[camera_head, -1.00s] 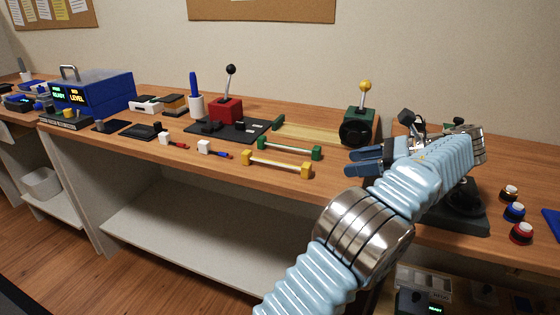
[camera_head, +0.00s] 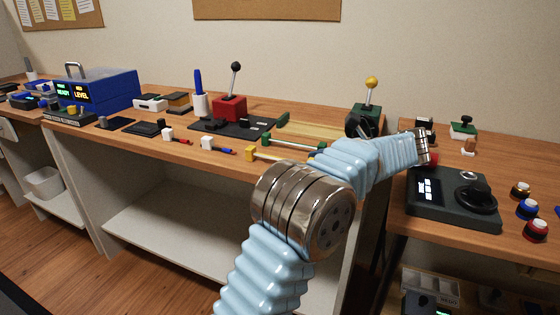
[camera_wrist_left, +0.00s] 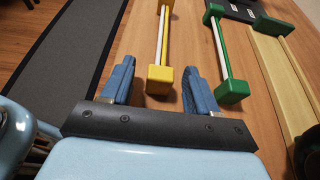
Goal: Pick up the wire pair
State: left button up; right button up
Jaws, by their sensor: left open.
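Two short wires with white end blocks lie apart on the bench in the head view: a red one (camera_head: 180,140) and a blue one (camera_head: 222,150), which look like the wire pair. My left gripper (camera_wrist_left: 159,75) is open and empty in the left wrist view, with its two blue fingers apart. The yellow-ended bar (camera_wrist_left: 160,78) shows between the fingers, and the green-ended bar (camera_wrist_left: 231,90) just right of the right finger. I cannot tell the height above them. In the head view my arm hides the gripper. The wires are not visible in the left wrist view.
A red-based lever (camera_head: 230,106) on a black plate and a yellow-knobbed lever (camera_head: 370,85) stand at the back. A blue box (camera_head: 95,88) stands at left.

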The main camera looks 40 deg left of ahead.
pick_arm(q)
jog(key=shift+c, duration=0.4)
grip_shut()
jog(key=shift+r, duration=0.45)
notch_tip(320, 180, up, 3)
jog(key=shift+f+p, duration=0.15)
jog(key=shift+p, duration=0.35)
jog(key=s+a+r, duration=0.9)
jog(key=a, duration=0.1)
jog(key=shift+a+r, duration=0.15)
jog(key=shift+a, duration=0.2)
